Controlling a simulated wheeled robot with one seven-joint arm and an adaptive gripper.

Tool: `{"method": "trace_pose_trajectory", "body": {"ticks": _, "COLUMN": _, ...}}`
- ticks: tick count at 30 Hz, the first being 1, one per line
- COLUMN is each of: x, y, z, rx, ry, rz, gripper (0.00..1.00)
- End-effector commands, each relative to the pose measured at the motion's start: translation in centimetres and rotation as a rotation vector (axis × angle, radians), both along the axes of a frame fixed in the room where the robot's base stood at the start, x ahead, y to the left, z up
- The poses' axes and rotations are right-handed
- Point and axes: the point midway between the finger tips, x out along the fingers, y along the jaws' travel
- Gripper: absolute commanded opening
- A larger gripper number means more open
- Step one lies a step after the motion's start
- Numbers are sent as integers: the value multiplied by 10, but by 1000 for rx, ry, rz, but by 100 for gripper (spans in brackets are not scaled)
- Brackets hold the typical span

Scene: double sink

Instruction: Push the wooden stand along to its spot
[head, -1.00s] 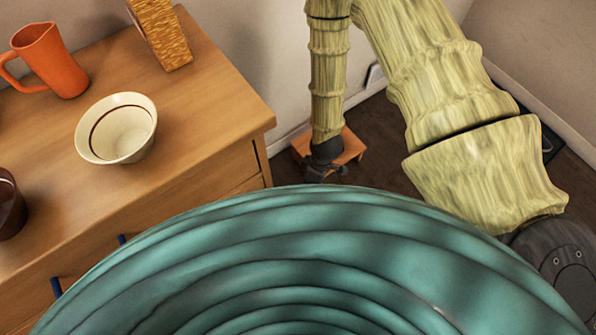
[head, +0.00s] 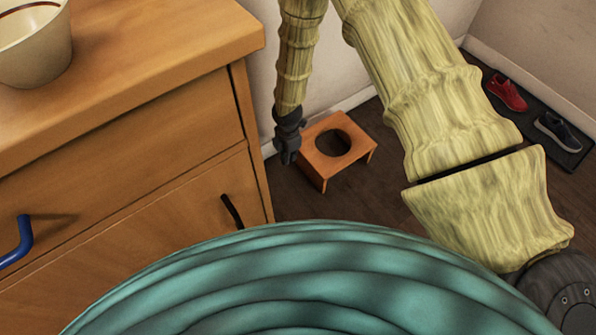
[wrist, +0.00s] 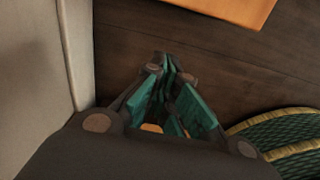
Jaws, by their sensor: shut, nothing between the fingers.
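The wooden stand (head: 326,168) is a low orange-brown stool with a round hole in its top. It stands on the dark floor by the wall, right of the cabinet. Its edge also shows at the top of the wrist view (wrist: 232,8). My gripper (head: 288,157) points down just left of the stand, between it and the cabinet side. The fingers are shut and empty in the wrist view (wrist: 170,72). A strip of bare floor shows between the fingers and the stand in the wrist view. The stand's legs are partly hidden.
A wooden cabinet (head: 125,135) fills the left, with a blue handle (head: 18,243) and a cream bowl (head: 36,45) on top. A dark mat (head: 568,150) with a red shoe (head: 506,92) and a dark shoe (head: 557,132) lies at right. Floor right of the stand looks clear.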

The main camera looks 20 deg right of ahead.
Motion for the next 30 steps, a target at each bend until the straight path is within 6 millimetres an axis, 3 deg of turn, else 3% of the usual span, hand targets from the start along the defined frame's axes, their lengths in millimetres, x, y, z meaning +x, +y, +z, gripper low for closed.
{"method": "trace_pose_trajectory", "body": {"ticks": 11, "x": 10, "y": 0, "z": -17, "rx": -13, "ry": -6, "rz": 49, "gripper": 0}}
{"method": "trace_pose_trajectory", "body": {"ticks": 30, "x": 11, "y": -2, "z": -112, "rx": -12, "ry": -8, "rz": 45, "gripper": 0}}
